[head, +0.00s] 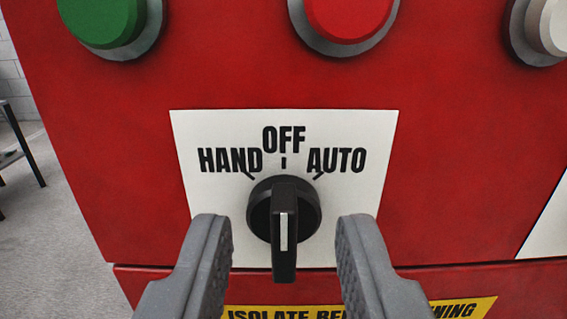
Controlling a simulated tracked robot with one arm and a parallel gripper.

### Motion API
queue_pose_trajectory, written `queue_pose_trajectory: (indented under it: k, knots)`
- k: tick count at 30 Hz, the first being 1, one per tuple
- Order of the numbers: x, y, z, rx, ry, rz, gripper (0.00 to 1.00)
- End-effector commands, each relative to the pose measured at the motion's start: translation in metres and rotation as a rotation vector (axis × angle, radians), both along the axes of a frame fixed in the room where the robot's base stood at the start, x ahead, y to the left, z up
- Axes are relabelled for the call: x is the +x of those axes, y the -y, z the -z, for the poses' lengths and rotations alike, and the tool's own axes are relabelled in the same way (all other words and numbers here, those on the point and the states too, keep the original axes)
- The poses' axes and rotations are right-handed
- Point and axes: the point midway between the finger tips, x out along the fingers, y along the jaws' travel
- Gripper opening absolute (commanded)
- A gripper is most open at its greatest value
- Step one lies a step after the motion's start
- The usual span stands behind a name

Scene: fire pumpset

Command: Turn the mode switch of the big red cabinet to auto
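The big red cabinet (460,150) fills most of the head view. Its mode switch (284,225) is a black rotary knob on a white plate (205,195) marked HAND, OFF and AUTO. The knob's handle is vertical, in line with the OFF mark at the top. A white line runs along the handle. AUTO is printed to the upper right of the knob and HAND to the upper left. My gripper (284,235) is open, one grey finger on each side of the knob, with visible gaps. I cannot tell how far the fingertips are from the plate.
Above the plate are a green button (100,20), a red button (347,15) and a whitish button (555,25). A yellow warning label (285,312) is below, partly hidden by my fingers. Grey floor and a dark stand (20,140) show at the left.

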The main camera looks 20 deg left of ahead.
Motion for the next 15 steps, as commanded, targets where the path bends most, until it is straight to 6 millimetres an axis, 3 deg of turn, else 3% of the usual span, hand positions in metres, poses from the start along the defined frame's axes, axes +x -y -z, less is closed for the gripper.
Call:
queue_pose_trajectory:
  k: [6,15]
  knots:
    - [0.019,-0.005,0.001,-0.001,0.0,-0.001,0.31]
    - [0.025,-0.007,0.001,-0.001,-0.002,0.0,0.31]
